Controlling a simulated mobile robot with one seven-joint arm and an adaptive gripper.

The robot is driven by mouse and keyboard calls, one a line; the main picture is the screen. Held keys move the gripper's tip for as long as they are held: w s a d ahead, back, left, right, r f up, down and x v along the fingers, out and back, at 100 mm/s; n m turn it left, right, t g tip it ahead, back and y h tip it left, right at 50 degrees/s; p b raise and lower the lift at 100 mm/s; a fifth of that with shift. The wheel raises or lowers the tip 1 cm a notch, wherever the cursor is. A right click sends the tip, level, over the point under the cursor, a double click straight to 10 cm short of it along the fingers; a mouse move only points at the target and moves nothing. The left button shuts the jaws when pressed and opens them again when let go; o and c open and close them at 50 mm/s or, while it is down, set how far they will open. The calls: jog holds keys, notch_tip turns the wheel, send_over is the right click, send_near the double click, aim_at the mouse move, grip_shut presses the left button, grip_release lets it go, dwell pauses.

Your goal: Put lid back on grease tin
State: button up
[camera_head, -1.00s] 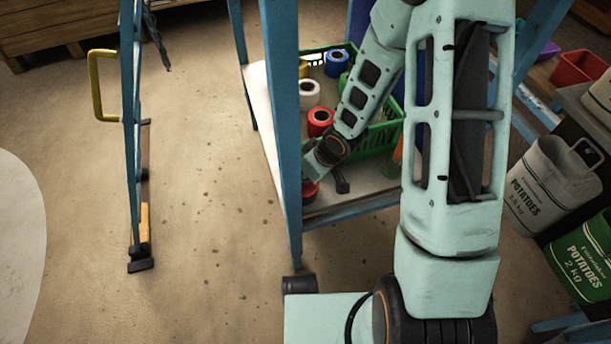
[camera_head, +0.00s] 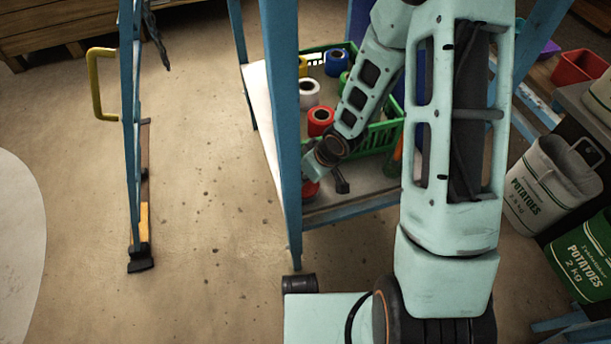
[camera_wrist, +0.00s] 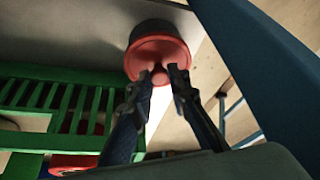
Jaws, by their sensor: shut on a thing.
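A round red lid (camera_wrist: 157,50) with a small knob shows at the top middle of the wrist view. My gripper (camera_wrist: 164,76) is shut on the lid's knob, one finger on each side. In the head view, a red round thing (camera_head: 311,188) shows at the shelf's front left, below my wrist.
A green basket (camera_head: 381,138) with several coloured tape rolls stands on the pale shelf (camera_head: 259,88) close by; its slats also show in the wrist view (camera_wrist: 58,92). A blue upright (camera_head: 283,120) stands just left of my wrist. Potato sacks (camera_head: 548,188) are at right.

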jog(key=o, duration=0.8)
jog(key=shift+c, duration=0.2)
jog(key=shift+o, duration=0.7)
jog(key=o, duration=0.4)
jog(key=shift+c, duration=0.2)
jog(key=shift+r+p, duration=3.35)
jog(key=shift+r, duration=0.2)
